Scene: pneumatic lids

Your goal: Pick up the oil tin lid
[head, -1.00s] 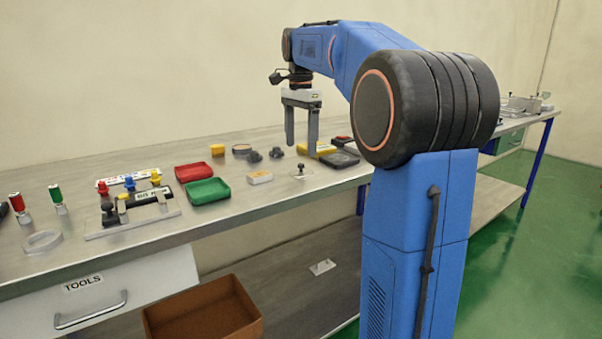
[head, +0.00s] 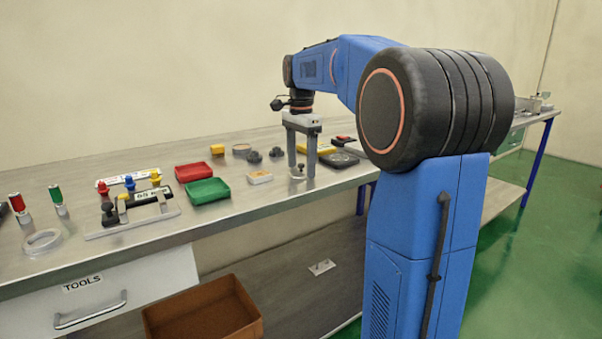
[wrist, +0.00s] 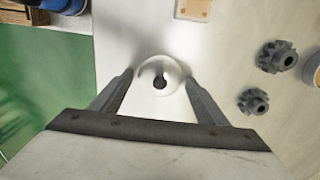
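The oil tin lid, a pale shiny disc with a small dark knob, lies flat on the bench near its front edge. In the head view the lid (head: 298,178) shows between the fingers of my gripper (head: 301,171). In the wrist view the lid (wrist: 150,77) is seen from above, centred between the two fingertips of my gripper (wrist: 160,80). The gripper points straight down and is open, with a finger on either side of the lid. A gap shows between each finger and the knob. Whether the fingers touch the disc's rim I cannot tell.
Two dark gears (wrist: 253,101) lie to the right in the wrist view. A small pale block (head: 260,177), a green tray (head: 207,191) and a red tray (head: 192,172) are left of my gripper in the head view. A dark tray (head: 340,160) is close on the right.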

